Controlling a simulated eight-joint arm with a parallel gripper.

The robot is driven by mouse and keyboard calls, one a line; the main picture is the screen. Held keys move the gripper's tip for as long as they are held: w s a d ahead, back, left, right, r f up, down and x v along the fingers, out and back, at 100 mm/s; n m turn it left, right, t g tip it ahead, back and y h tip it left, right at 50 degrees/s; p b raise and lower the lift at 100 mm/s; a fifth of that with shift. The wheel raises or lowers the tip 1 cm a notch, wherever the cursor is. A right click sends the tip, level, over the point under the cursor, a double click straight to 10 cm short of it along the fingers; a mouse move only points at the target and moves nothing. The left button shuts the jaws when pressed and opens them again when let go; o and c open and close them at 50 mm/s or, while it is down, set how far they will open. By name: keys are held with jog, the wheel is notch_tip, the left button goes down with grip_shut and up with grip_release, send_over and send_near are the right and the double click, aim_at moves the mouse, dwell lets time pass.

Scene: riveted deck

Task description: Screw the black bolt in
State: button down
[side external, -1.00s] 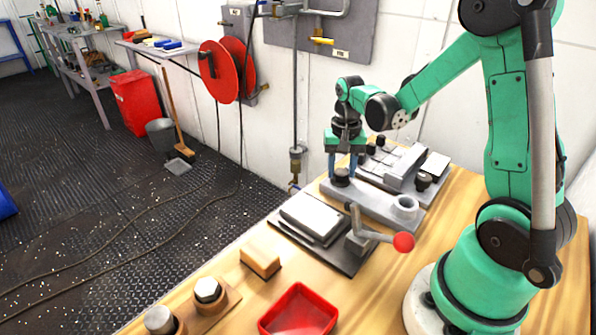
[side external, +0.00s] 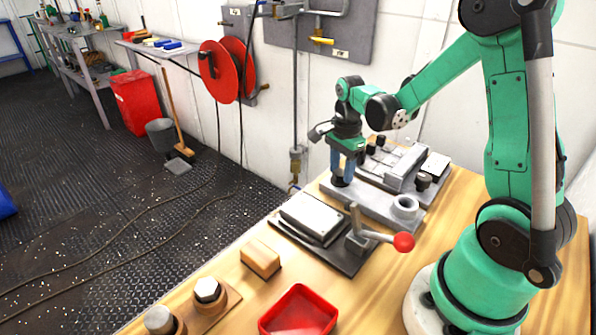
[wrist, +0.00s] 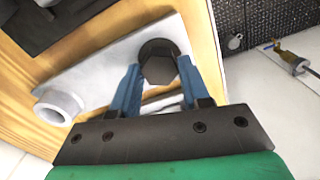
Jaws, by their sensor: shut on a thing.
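The black bolt (side external: 342,182) stands upright at the far left end of a light grey plate (side external: 372,201). Its hexagonal head shows in the wrist view (wrist: 159,68), with a wider round dark flange beneath it. My gripper (wrist: 159,64) points down with its two blue fingers on either side of the head, shut on the bolt. In the side view my gripper (side external: 343,175) is over that end of the plate. The bolt's shank and its hole are hidden.
A raised light ring (side external: 405,205) stands at the plate's other end. A toggle clamp with a red knob (side external: 403,242), a red tray (side external: 298,312), a wooden block (side external: 260,257) and a hex-headed piece (side external: 207,290) are nearer. A grey fixture (side external: 405,168) sits behind.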

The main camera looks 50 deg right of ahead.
jog(key=m, duration=0.4)
jog(key=shift+m, duration=0.3)
jog(key=m, duration=0.4)
jog(key=shift+m, duration=0.3)
jog(key=m, duration=0.4)
jog(key=shift+m, duration=2.1)
jog(key=shift+c, duration=2.1)
grip_release()
jog(key=shift+r, duration=0.1)
